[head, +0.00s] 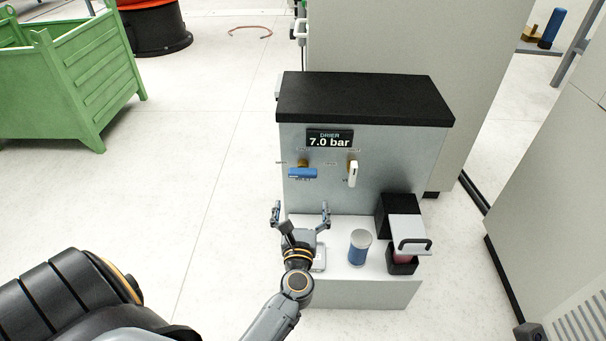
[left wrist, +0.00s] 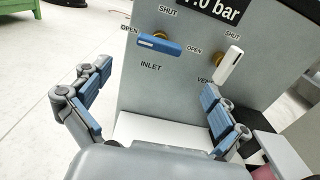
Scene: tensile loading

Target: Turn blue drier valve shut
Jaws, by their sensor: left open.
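The blue drier valve (head: 302,173) is a bar handle on a brass stem on the drier's grey front panel. In the left wrist view the blue handle (left wrist: 160,45) lies about level, with OPEN printed at its left, SHUT above and INLET below. My left gripper (head: 301,209) is open and empty, below and in front of the blue handle, with its fingers spread and apart from it. Both fingers show in the left wrist view (left wrist: 156,82). My right gripper is not in view.
A white vent valve handle (head: 352,173) stands nearly upright right of the blue one. The drier display (head: 330,138) reads 7.0 bar. A green crate (head: 85,75) stands left.

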